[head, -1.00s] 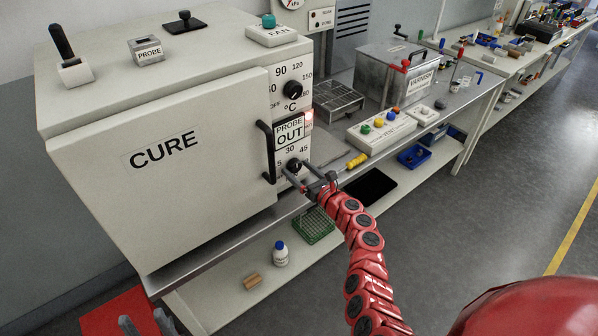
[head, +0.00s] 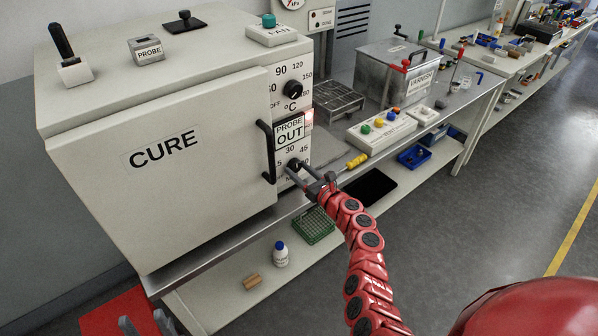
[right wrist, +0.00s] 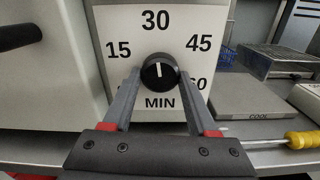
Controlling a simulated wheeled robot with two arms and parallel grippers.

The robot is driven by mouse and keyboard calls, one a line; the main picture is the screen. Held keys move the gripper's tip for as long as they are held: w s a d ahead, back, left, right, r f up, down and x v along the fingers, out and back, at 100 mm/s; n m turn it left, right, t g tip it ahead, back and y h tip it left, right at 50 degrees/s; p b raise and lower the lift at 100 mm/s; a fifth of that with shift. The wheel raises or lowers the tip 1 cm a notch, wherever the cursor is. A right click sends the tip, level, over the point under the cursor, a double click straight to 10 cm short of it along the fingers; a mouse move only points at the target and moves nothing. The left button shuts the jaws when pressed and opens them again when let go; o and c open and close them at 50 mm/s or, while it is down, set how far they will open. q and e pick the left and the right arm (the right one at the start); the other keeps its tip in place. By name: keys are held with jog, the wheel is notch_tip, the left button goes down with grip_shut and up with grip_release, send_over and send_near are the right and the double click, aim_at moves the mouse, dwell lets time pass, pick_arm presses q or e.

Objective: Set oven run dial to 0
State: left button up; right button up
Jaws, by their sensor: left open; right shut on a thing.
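The oven run dial (right wrist: 159,76) is a round black knob on the white panel of the CURE oven (head: 165,170), above the word MIN. In the right wrist view its white mark points nearly straight up, toward 30. It also shows in the head view (head: 294,164), partly behind the fingers. My right gripper (head: 299,174) has a finger on each side of the dial and is shut on it; it also shows in the right wrist view (right wrist: 159,88). My left gripper (head: 145,327) is open and empty at the bottom edge of the head view, far below the dial.
The black door handle (head: 266,152) stands just left of the dial. A temperature dial (head: 293,90) and a PROBE OUT sign (head: 290,132) are above it. A yellow-handled tool (head: 357,161) and a button box (head: 381,131) lie to the right on the bench.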

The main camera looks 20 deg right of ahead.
jog(key=n+b, duration=0.2)
jog(key=n, duration=0.1)
jog(key=shift+f+n+b, duration=0.2)
jog(key=shift+n+b, duration=0.1)
jog(key=shift+b, duration=0.05)
jog(key=n+b, duration=0.3)
jog(key=n, duration=0.1)
jog(key=shift+d+n+b, duration=0.1)
jog(key=shift+n+b, duration=0.2)
jog(key=shift+b, duration=0.1)
jog(key=n+b, duration=1.2)
jog(key=b, duration=0.1)
jog(key=shift+w+r, duration=0.1)
jog(key=shift+r+n+b, duration=0.2)
jog(key=shift+n+b, duration=1.4)
jog(key=shift+b, duration=0.05)
jog(key=o, duration=1.4)
jog(key=shift+r, duration=0.1)
jog(key=shift+c, duration=0.2)
jog(key=shift+d, duration=0.1)
